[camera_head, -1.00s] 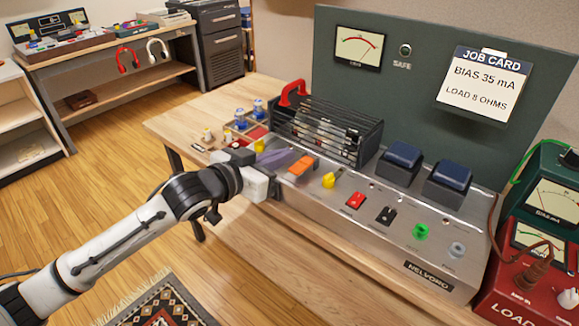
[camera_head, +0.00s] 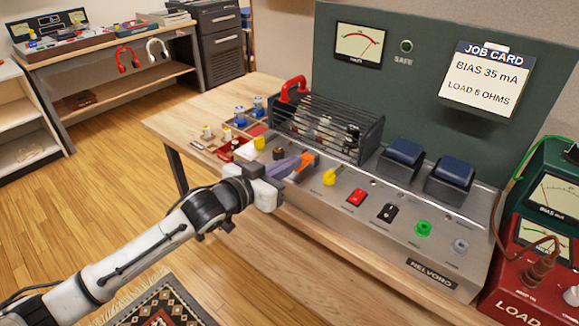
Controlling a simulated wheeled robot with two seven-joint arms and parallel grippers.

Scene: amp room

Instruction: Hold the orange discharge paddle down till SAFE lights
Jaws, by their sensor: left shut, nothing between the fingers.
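The orange discharge paddle (camera_head: 309,158) is on the front deck of the silver amp (camera_head: 355,225), left of a yellow knob. My left gripper (camera_head: 300,164) is shut and empty, with its fingertips at the paddle and partly covering it. I cannot tell whether they touch it or whether the paddle is pressed. The SAFE lamp (camera_head: 406,46) on the green back panel looks dark green and unlit. The meter (camera_head: 358,44) beside it has its needle toward the right of the scale. My right gripper is not in view.
A black cage with a red handle (camera_head: 327,130) stands behind the paddle. The yellow knob (camera_head: 329,177), red switch (camera_head: 356,198) and black switch (camera_head: 387,213) are to the right. A red load box (camera_head: 528,285) stands at far right. Small parts lie left on the bench.

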